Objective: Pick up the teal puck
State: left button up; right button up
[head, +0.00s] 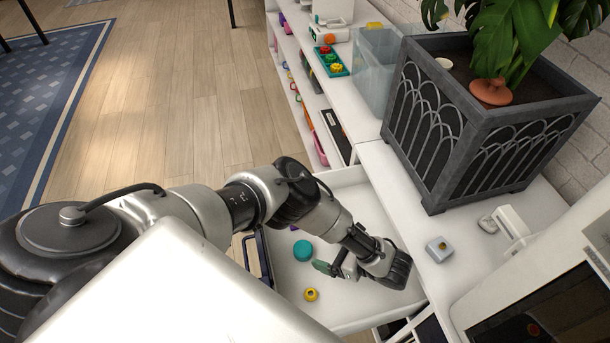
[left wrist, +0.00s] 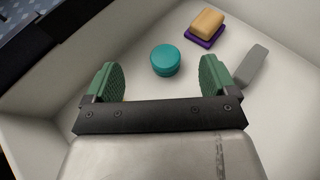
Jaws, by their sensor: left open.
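The teal puck (head: 303,250) is a short round cylinder lying on the floor of an open white drawer (head: 345,195). My left gripper (head: 327,266) is inside the drawer area, just right of the puck in the head view, with its green-padded fingers apart and nothing between them that I can see held. In the left wrist view the open left gripper (left wrist: 158,78) faces the teal puck (left wrist: 165,60), which shows beyond and between the two fingertips, apart from both. My right gripper is not in view.
A yellow ring-like piece (head: 310,294) lies near the puck. The left wrist view shows a tan block (left wrist: 207,22) on a purple piece (left wrist: 203,40) and a grey block (left wrist: 251,65). Drawer walls surround them. A large planter (head: 480,130) stands on the counter behind.

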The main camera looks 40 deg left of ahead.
aim_at(304, 248)
pick_arm(q)
notch_tip(304, 248, down, 4)
jog(key=b, duration=0.3)
jog(key=shift+w+a+f+b, duration=0.1)
jog(key=shift+w+f+b, duration=0.05)
jog(key=shift+f+b, duration=0.5)
jog(key=b+x, duration=0.2)
jog(key=x, duration=0.4)
jog(key=shift+a, duration=0.35)
jog(key=shift+a+f, duration=0.1)
jog(key=shift+a, duration=0.3)
jog(key=c, duration=1.1)
